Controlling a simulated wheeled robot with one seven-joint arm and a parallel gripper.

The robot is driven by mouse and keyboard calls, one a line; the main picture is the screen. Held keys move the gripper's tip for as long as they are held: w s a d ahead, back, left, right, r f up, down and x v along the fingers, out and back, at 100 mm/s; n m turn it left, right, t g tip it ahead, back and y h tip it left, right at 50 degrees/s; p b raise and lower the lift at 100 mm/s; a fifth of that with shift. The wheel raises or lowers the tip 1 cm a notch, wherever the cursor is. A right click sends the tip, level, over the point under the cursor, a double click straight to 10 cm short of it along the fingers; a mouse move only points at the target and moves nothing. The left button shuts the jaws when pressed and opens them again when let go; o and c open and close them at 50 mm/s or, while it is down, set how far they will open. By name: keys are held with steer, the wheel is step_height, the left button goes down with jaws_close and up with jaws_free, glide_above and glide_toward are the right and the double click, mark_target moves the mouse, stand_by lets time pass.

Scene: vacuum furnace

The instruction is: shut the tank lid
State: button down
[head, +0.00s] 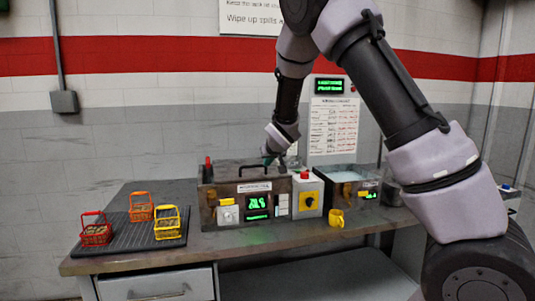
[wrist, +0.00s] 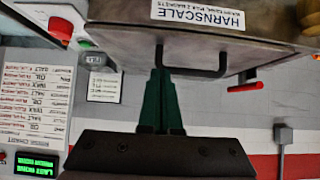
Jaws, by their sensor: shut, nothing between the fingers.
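The tank (head: 228,196) is the dark brown box on the bench, with a green display and a knob on its front. A black bar handle (head: 255,164) stands at its top. In the wrist view the brown tank panel with the HARNSCALE label (wrist: 198,14) fills the top edge, and the black handle (wrist: 208,72) hangs from it. My gripper (head: 269,157) is over the tank's right part, pointing down. In the wrist view its dark green fingers (wrist: 161,76) are shut and empty, their tips close to the handle. I cannot tell whether they touch it, or the lid's exact angle.
A control box with a red button (head: 305,194) stands right of the tank, with a second tank (head: 345,180) beyond it. A yellow mug (head: 336,218) sits in front. Red, orange and yellow baskets (head: 95,234) stand on a dark mat at left. A red lever (wrist: 245,87) sticks out beside the tank.

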steer(key=shift+s+d+f, duration=0.1)
steer(key=shift+s+f, duration=0.05)
steer(key=shift+f, duration=0.7)
steer(key=shift+s+f, duration=0.1)
steer(key=shift+f, duration=0.7)
steer(key=shift+r, duration=0.1)
